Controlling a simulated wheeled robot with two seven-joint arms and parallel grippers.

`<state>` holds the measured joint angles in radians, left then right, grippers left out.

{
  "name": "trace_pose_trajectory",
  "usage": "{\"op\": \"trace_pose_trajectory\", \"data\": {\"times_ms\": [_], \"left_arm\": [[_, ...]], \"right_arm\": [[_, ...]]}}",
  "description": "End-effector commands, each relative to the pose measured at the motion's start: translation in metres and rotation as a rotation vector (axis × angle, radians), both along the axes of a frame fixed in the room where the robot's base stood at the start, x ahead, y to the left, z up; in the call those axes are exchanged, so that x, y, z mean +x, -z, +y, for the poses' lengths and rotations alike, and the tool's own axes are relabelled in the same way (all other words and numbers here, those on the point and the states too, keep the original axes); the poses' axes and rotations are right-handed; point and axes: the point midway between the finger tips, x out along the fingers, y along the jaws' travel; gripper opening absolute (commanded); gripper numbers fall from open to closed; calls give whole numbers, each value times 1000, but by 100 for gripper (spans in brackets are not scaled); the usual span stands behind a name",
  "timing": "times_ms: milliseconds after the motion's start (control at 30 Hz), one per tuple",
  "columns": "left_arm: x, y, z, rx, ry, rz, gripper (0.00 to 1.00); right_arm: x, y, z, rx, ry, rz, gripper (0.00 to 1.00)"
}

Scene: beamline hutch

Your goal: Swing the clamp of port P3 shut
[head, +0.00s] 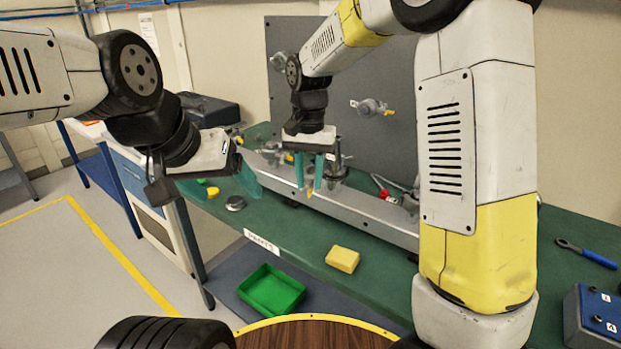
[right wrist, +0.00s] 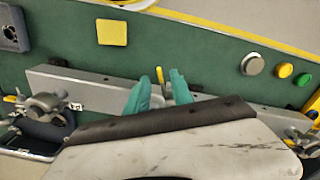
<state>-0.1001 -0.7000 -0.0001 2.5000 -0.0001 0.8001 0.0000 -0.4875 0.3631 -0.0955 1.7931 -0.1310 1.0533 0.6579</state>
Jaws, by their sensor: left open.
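A yellow lever stands between the fingertips of my right gripper (head: 309,178), and its tip shows below them. In the right wrist view the yellow lever (right wrist: 160,75) has a small gap to each teal finger of this open gripper (right wrist: 160,92). The port behind it is mostly hidden by the gripper, and I cannot read its label. A clamp (right wrist: 45,106) sits on the grey rail (right wrist: 95,88) at the left of that view, beside a small label too blurred to read surely. Another metal clamp (right wrist: 302,137) is at the right. My left gripper (head: 218,195) is open and empty, left of the rail.
A yellow block (head: 342,259) lies on the green bench, and a green tray (head: 272,290) is below its front edge. A grey upright panel (head: 400,90) stands behind the rail. A blue-handled tool (head: 587,254) and a blue box (head: 597,315) are at the right.

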Motion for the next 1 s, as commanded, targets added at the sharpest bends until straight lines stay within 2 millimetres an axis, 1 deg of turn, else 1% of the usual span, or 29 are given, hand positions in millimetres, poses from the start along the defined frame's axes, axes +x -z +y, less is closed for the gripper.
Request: {"op": "trace_pose_trajectory", "data": {"times_ms": [33,100,200,467,500,567,600,633,1000], "left_arm": [[0,0,0,0,0,0,79],[0,0,0,0,0,0,79],[0,0,0,0,0,0,79],[0,0,0,0,0,0,79],[0,0,0,0,0,0,79],[0,0,0,0,0,0,79],[0,0,0,0,0,0,79],[0,0,0,0,0,0,79],[0,0,0,0,0,0,79]], "right_arm": [[0,7,0,-2,0,2,28],[0,14,0,-2,0,2,28],[0,20,0,0,0,0,28],[0,21,0,1,0,-1,28],[0,21,0,1,0,-1,24],[0,21,0,1,0,-1,12],[0,21,0,1,0,-1,5],[0,21,0,1,0,-1,0],[0,21,0,1,0,-1,0]]}}
